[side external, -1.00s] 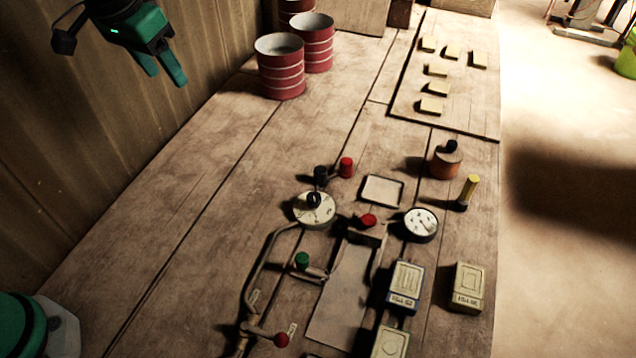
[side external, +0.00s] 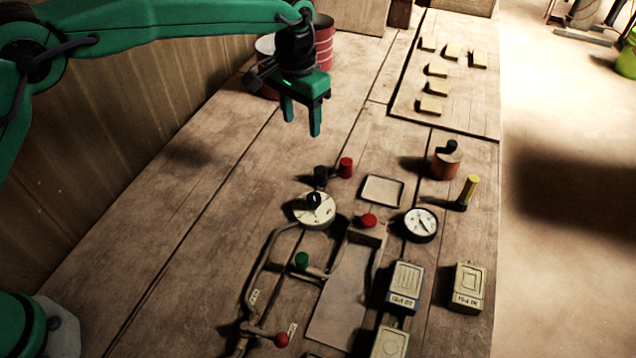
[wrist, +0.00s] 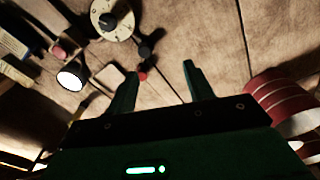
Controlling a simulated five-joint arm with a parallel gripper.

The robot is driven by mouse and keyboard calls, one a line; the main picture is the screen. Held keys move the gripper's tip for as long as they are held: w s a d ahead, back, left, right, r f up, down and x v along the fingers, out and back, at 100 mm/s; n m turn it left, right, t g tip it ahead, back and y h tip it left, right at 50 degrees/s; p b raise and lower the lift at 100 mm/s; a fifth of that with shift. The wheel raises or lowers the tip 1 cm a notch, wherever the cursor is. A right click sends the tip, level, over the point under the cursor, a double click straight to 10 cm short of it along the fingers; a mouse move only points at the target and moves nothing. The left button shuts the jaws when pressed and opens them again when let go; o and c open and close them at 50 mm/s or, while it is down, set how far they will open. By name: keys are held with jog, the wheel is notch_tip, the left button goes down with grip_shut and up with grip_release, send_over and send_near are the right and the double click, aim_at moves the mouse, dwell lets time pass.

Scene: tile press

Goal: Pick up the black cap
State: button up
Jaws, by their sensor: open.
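Three black parts could be the black cap. A short black cylinder (side external: 320,176) stands beside a red one (side external: 346,167); the black one also shows in the wrist view (wrist: 144,53), beyond my fingertips. A black top (side external: 452,146) sits on an orange pot (side external: 445,165). A black knob (side external: 314,199) sits on a round cream dial (side external: 325,213), also in the wrist view (wrist: 107,21). My gripper (side external: 301,127) is open and empty, above the table up-left of the black cylinder, fingers down. Its fingers also show in the wrist view (wrist: 160,70).
Red drums (side external: 324,42) stand behind my gripper. A board with several tiles (side external: 437,69) lies at the back right. A gauge (side external: 421,224), a yellow-topped post (side external: 470,190), small boxes (side external: 469,287) and a red-knobbed press (side external: 345,290) crowd the front. The table's left part is clear.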

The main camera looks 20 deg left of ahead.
send_over(320, 169)
jog(key=shift+m+g, duration=0.3)
notch_tip(320, 169, down, 5)
jog(key=shift+r, duration=0.15)
jog(key=shift+f, duration=1.3)
jog(key=shift+f, duration=0.1)
jog(key=shift+f, duration=2.5)
jog(key=shift+c, duration=0.4)
jog(key=c, duration=0.9)
